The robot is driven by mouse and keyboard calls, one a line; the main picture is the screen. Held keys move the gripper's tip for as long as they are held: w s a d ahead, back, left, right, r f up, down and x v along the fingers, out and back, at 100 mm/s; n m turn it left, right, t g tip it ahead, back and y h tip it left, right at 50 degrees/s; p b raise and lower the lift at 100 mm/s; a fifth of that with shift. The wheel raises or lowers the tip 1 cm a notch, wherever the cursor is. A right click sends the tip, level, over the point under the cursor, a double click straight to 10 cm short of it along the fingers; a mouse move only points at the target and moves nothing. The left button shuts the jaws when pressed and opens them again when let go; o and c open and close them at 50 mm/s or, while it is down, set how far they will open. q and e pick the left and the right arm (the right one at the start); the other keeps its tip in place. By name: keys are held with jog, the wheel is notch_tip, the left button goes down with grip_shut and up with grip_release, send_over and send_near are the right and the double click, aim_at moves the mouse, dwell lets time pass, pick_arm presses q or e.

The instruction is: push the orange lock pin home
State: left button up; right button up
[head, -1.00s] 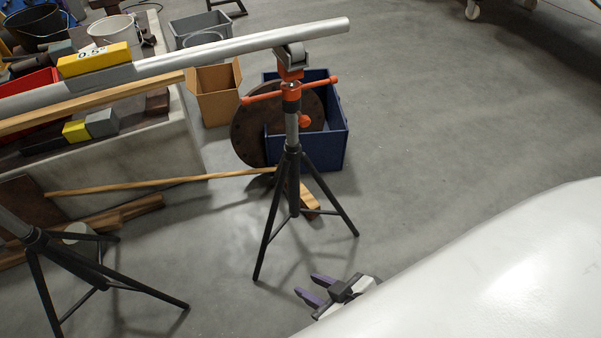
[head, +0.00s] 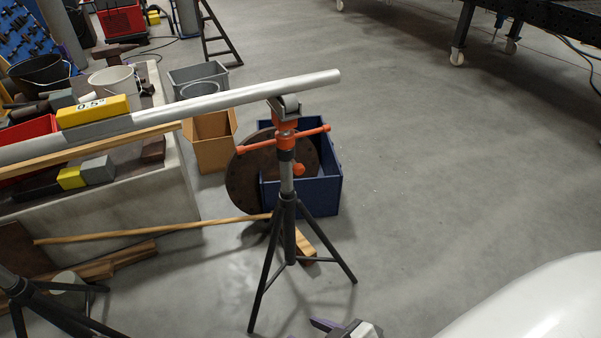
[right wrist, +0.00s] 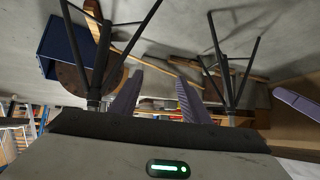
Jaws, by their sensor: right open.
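A tripod stand (head: 287,215) holds up a long grey pipe (head: 230,98) on its roller head. Below the head it has an orange T-handle (head: 309,132) and a small orange knob (head: 298,170) on the side of the post. I cannot tell for certain which orange part is the lock pin. My right gripper (right wrist: 158,76) is open and empty, with purple fingers apart, in the right wrist view. Part of it shows at the bottom of the head view (head: 326,325), low and clear of the stand. A purple finger (right wrist: 298,105), apparently my left gripper's, shows at the right wrist view's right edge.
A blue bin (head: 327,190) and a rusty disc (head: 243,185) stand behind the tripod. A second tripod (head: 45,290) is at the lower left. A wooden strip (head: 150,229) runs at low height towards the near stand. Floor to the right is open.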

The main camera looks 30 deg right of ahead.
jog(key=w+d+r+m+t+b, duration=0.1)
jog(key=w+d+r+t+b, duration=0.1)
jog(key=w, duration=0.4)
jog(key=w+d+r+m+t+b, duration=0.1)
jog(key=w+d+r+t, duration=0.15)
jog(key=w, duration=0.35)
jog(key=m+t+h+b, duration=0.3)
jog(key=m+t+h, duration=0.1)
jog(key=t, duration=0.1)
send_near(301, 171)
jog(key=shift+g, duration=0.25)
jog(key=w, duration=0.6)
jog(key=w+b, duration=0.1)
jog(key=w, duration=0.2)
jog(key=shift+w+d+r, duration=0.15)
jog(key=shift+d+r, duration=0.05)
jog(key=shift+d, duration=0.05)
jog(key=shift+w, duration=0.55)
grip_shut()
